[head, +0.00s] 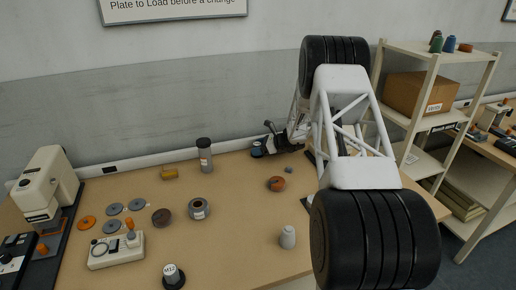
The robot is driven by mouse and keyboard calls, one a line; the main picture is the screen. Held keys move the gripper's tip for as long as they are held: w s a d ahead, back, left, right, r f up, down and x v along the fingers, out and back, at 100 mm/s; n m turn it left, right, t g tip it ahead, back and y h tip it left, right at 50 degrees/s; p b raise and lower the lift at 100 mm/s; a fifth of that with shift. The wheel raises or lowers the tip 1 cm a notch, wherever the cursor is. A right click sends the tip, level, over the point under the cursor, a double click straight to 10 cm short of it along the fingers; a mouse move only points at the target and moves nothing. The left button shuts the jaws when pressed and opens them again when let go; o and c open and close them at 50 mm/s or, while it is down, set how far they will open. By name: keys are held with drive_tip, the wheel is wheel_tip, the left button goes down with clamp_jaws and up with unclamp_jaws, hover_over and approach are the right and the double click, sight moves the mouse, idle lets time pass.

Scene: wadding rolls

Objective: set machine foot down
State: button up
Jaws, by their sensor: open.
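What looks like the machine foot (173,276), a pale stem marked M12 on a round black base, stands upright near the front edge of the table in the head view. My gripper (266,137) is small and dark at the back of the table, at the end of my white arm. It is open and well away from the machine foot, up and to the right in the picture. A small dark, bluish piece (257,149) shows close by the jaws; I cannot tell whether it touches them. My arm's large black and white parts cover the table's right side.
A beige machine (47,183) stands at the left. A control box (116,249), several discs, a grey roll (199,208), a dark canister (205,154) and a pale bottle (288,237) stand on the table (233,245). A shelf (420,55) with a carton (420,93) stands right.

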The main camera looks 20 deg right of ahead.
drive_tip(key=shift+r, duration=0.1)
drive_tip(key=shift+v, duration=0.9)
drive_tip(key=v, duration=0.3)
drive_tip(key=shift+d+r, duration=0.2)
drive_tip(key=shift+d, duration=0.05)
wheel_tip(320, 180, up, 7)
drive_tip(key=shift+a+f, duration=0.1)
drive_tip(key=shift+a, duration=0.05)
